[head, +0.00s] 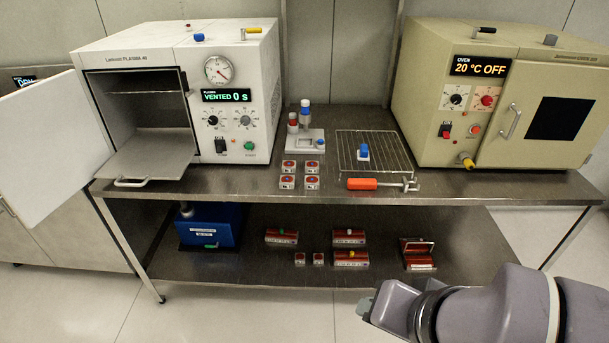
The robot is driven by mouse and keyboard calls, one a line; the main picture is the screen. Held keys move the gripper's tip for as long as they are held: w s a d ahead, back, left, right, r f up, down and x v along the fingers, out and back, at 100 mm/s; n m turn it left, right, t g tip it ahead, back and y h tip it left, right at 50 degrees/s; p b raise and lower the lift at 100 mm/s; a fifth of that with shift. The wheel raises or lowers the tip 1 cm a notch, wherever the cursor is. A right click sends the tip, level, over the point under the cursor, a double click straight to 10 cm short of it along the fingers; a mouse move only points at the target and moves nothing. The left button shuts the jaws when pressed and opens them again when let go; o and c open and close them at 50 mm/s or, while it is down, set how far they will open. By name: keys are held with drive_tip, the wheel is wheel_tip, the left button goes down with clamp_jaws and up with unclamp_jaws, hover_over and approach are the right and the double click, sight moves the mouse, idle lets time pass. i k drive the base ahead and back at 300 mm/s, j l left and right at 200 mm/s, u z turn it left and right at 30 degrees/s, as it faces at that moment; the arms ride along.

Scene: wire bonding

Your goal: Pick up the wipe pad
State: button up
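I cannot single out the wipe pad with certainty. A small blue block on a whitish base (363,153) sits on the wire rack (392,140), right of the middle of the steel bench. My gripper (367,306) is low at the right of the head view, in front of the bench and apart from everything on it. Its fingers are small and seen at an angle, so whether they are open is unclear. I see nothing held in it.
The plasma unit (235,76) stands left with its door (45,140) open and tray out. The oven (430,75) stands right, closed. An orange-handled tool (362,184), several small red-topped boxes (286,183) and a fixture (304,141) lie between. The lower shelf holds boxes (351,259).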

sight(363, 154)
drive_tip(key=i+j, duration=0.15)
drive_tip(key=i, duration=0.45)
drive_tip(key=i+j, duration=0.15)
drive_tip(key=i, duration=0.45)
drive_tip(key=i+j, duration=0.2)
drive_tip(key=i, duration=0.45)
drive_tip(key=l+z, duration=0.05)
